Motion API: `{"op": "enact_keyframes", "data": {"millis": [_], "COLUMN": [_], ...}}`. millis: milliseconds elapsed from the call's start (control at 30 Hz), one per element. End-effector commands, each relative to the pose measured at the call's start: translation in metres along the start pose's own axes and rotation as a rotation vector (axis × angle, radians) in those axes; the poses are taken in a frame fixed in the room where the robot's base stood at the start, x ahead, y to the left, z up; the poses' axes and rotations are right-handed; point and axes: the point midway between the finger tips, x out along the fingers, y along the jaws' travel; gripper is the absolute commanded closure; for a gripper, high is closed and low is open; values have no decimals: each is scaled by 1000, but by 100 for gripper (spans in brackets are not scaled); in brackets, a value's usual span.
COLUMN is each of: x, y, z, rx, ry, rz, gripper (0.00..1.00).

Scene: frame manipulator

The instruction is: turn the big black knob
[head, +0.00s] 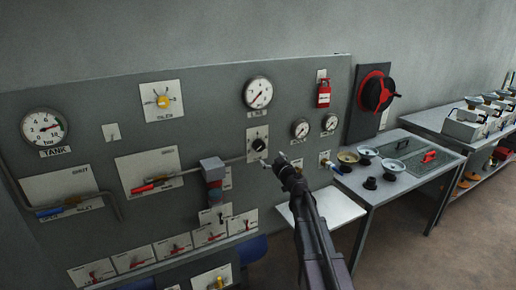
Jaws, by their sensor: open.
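A black knob (258,144) sits on a pale square plate on the grey panel (215,110), below a gauge labelled LINE. A light mark shows on its face. My gripper (272,164) is just below and to the right of the knob in the picture, at the end of my dark arm reaching up from the bottom. Its jaws are open and small in view, and nothing shows between them. The knob is not covered by the gripper. I cannot tell how far the gripper stands off the panel.
A white shelf (340,208) juts out below the gripper. A table (388,206) with several bowls stands to the right.

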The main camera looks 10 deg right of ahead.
Motion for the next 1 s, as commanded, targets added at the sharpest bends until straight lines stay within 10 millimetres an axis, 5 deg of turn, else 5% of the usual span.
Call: {"op": "enact_keyframes", "data": {"millis": [600,1000], "x": [93,110], "y": [0,0], "z": [0,0], "rx": [0,0], "ry": [0,0], "rz": [-1,0], "gripper": [0,0]}}
